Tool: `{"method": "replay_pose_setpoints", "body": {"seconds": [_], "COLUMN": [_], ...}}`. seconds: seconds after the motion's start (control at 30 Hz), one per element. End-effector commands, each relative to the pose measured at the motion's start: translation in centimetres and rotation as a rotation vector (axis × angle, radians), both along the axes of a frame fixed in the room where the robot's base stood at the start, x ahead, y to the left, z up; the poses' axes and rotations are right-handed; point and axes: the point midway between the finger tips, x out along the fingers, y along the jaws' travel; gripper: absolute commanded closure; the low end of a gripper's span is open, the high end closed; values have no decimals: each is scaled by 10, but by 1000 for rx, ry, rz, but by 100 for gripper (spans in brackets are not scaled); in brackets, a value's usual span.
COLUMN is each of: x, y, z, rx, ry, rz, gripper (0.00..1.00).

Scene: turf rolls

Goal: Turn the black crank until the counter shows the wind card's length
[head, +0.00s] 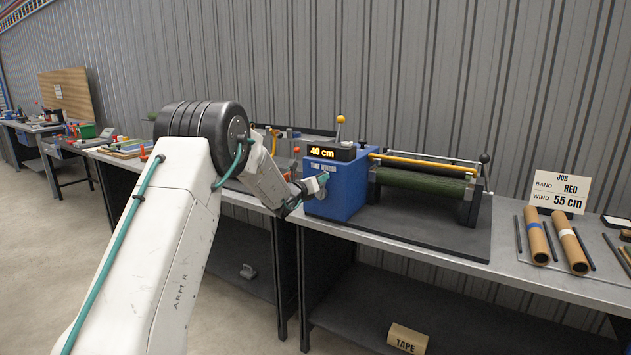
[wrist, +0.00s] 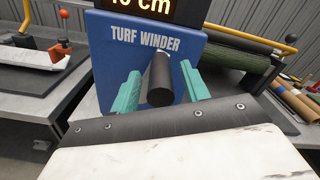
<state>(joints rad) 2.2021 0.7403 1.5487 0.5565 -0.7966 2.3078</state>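The blue turf winder (head: 337,190) stands on the bench, and its counter (head: 322,152) reads 40 cm. My gripper (head: 322,181) is at the winder's front face. In the wrist view, the black crank's grip (wrist: 160,82) points toward me between the teal fingers of my gripper (wrist: 161,76). Blue panel shows on both sides of the grip, so the fingers look open and apart from it. The rest of the crank is hidden, and my gripper covers it in the head view.
Cardboard tubes (head: 538,238) and dark rods lie on the bench at the right. A box marked TAPE (head: 407,339) is on the lower shelf. More benches with tools stand at the left.

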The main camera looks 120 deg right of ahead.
Motion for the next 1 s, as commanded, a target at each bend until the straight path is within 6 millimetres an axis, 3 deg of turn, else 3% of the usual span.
{"method": "replay_pose_setpoints", "body": {"seconds": [0.27, 0.7, 1.0], "x": [2, 57, 68], "y": [0, 33, 41], "z": [1, 1, 1], "rx": [-2, -1, -1], "ry": [1, 1, 2], "rz": [1, 3, 1], "gripper": [55, 55, 55]}}
